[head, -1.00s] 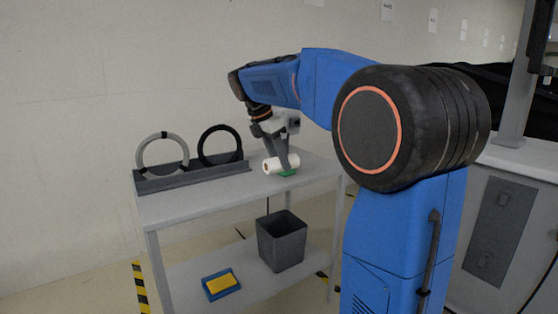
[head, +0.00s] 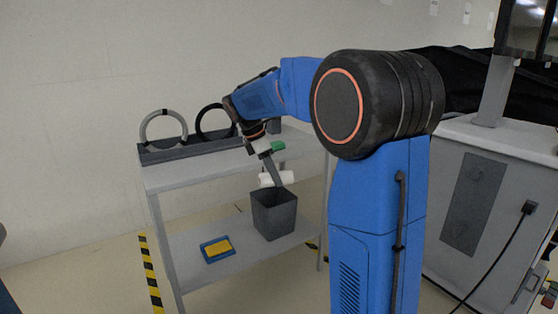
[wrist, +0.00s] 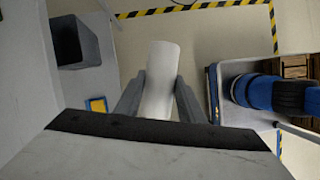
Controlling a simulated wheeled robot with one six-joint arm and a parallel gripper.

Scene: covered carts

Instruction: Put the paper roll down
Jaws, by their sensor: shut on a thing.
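The white paper roll (head: 266,180) is held in my gripper (head: 275,179), in front of the cart's top shelf. In the head view it appears just above the grey bin (head: 274,214), with clear space between it and the shelf top. In the wrist view the roll (wrist: 160,75) sits between the two grey fingers, which are shut on it from both sides. The fingers hide part of the roll in the head view. The bin (wrist: 75,40) is off to the left of the roll in the wrist view.
The grey cart's top shelf (head: 185,177) carries a rack with a grey ring (head: 145,127) and a black ring. A green item (head: 277,147) is by the arm. A blue tray with a yellow block (head: 217,248) lies on the lower shelf. Striped floor tape (head: 150,270) runs alongside.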

